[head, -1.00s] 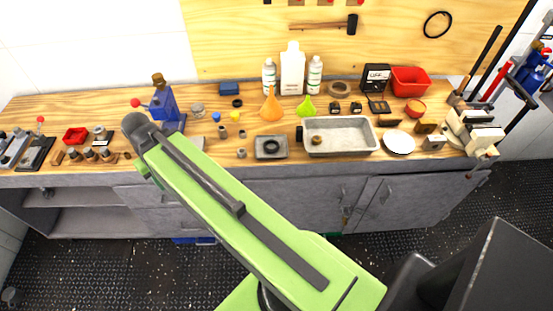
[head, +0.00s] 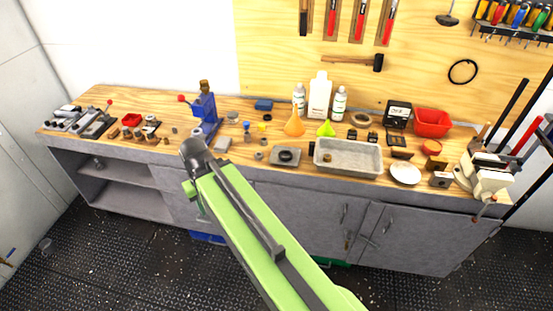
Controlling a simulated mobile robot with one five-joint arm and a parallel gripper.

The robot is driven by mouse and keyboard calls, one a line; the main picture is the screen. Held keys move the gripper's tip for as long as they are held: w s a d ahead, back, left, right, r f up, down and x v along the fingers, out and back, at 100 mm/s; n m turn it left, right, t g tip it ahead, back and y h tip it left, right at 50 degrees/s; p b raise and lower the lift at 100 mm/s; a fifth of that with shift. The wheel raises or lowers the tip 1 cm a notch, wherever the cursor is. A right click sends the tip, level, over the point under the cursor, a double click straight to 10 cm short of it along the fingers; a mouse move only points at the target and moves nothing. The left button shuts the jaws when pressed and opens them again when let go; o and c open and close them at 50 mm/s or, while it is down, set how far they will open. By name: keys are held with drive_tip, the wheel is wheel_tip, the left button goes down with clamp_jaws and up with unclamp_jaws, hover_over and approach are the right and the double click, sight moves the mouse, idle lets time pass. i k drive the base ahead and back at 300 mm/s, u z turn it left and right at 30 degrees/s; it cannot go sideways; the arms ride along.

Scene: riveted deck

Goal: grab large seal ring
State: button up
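A black ring (head: 286,155), which looks like the large seal ring, lies in a small shallow metal tray (head: 276,162) on the workbench, left of the larger metal tray. My green arm reaches up from the bottom of the picture, and its dark end is over the bench's front edge, left of the small tray. The fingers of my gripper do not show; whether it is open or shut is hidden. Nothing of mine touches the ring in view.
A larger metal tray (head: 348,170) holds a small brown piece. Funnels (head: 294,123), bottles (head: 319,97) and a red bin (head: 433,122) stand behind. A blue press (head: 205,108) stands to the left. The black floor (head: 130,250) before the cabinets looks mostly clear.

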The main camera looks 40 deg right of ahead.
sight(285, 160)
drive_tip(key=u, duration=0.2)
drive_tip(key=i, duration=1)
drive_tip(key=u, duration=0.05)
